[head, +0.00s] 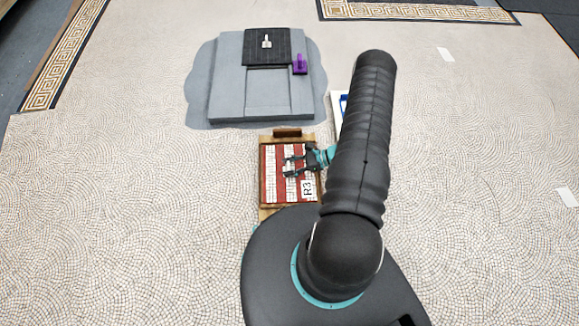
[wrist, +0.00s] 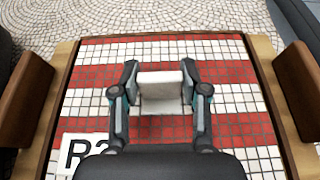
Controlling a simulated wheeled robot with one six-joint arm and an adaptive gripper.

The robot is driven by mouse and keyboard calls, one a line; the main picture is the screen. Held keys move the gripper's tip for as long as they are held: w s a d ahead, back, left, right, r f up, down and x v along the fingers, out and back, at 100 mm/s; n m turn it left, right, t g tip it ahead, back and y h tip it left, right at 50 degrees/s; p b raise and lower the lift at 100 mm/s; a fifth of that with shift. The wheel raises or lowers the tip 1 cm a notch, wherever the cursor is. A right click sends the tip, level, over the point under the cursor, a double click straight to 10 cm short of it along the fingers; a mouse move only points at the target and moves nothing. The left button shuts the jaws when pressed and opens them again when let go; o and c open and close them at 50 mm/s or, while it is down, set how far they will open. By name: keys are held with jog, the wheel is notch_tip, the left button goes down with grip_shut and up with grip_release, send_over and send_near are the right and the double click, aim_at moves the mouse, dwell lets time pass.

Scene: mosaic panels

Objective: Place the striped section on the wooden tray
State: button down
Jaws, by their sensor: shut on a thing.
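The striped section (head: 270,177) is a square panel of red and white mosaic tiles with a white "R3" label at its lower right in the head view. It lies within the wooden tray (head: 265,214), whose rim and end blocks show around it. In the wrist view the striped section (wrist: 225,48) fills most of the picture between the sides of the tray (wrist: 262,50). My gripper (head: 288,167) is over the middle of the panel, its fingers shut on a pale block-shaped handle (wrist: 160,88) on the panel. Whether the panel touches the tray floor is hidden.
A grey slab (head: 222,85) lies beyond the tray, with a dark panel (head: 282,48) bearing a pale handle and a purple piece (head: 300,65). A white and blue item (head: 341,103) is partly hidden behind my arm. The mosaic floor (head: 120,200) to the left is clear.

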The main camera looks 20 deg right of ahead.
jog(key=shift+f, duration=0.25)
jog(key=c, duration=0.6)
grip_release()
jog(key=shift+r, duration=0.1)
